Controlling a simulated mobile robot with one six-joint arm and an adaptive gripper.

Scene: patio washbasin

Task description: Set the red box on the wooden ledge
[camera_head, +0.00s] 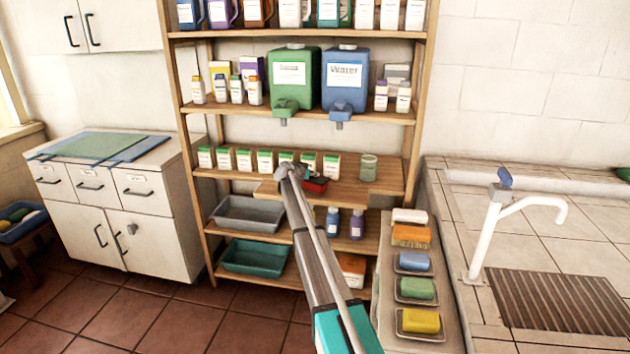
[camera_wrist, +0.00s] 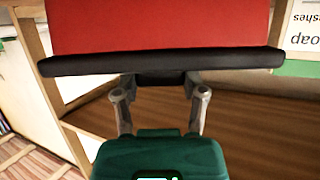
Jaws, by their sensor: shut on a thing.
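The red box (camera_head: 316,184) is at the end of my arm, just over the wooden ledge (camera_head: 335,193) that juts from the middle of the shelf unit. In the wrist view the red box (camera_wrist: 160,27) fills the top, with a black band along its near edge. My gripper (camera_wrist: 160,95) is shut on a black part at the box's near edge. In the head view my gripper (camera_head: 300,176) partly hides the box. The brown wood of the ledge (camera_wrist: 265,125) shows below the box. I cannot tell whether the box touches it.
A row of green-topped white cartons (camera_head: 265,160) stands behind the box. A greenish glass jar (camera_head: 369,167) stands on the ledge to the right. Green and blue dispensers (camera_head: 345,80) sit on the shelf above. Bare ledge shows between box and jar.

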